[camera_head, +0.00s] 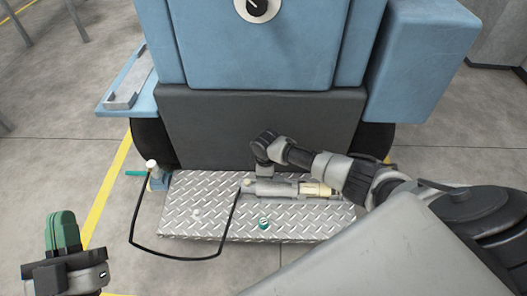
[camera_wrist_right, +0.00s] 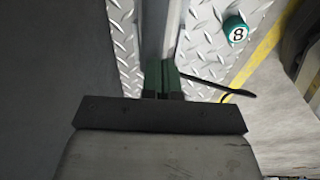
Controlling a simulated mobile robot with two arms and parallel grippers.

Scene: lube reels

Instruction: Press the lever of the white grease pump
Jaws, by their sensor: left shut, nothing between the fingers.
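A long whitish-grey cylinder (camera_head: 280,188) with a cream part at its right end lies on the steel plate; I take it for the grease pump. It shows as a grey bar (camera_wrist_right: 162,30) in the right wrist view. I cannot make out its lever. My right gripper's green fingers (camera_wrist_right: 163,80) are close together, over the bar's near end. Contact is unclear, and in the head view my own arm hides these fingers. My left gripper (camera_head: 63,232) is shut and empty over the floor at lower left.
A diamond-plate step (camera_head: 190,225) sits before a dark panel (camera_head: 210,120) of a blue machine (camera_head: 270,50). A teal cap (camera_head: 263,223) lies on it, marked 8 in the right wrist view (camera_wrist_right: 235,30). A black hose (camera_head: 180,258) loops from a white-topped fitting (camera_head: 152,165).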

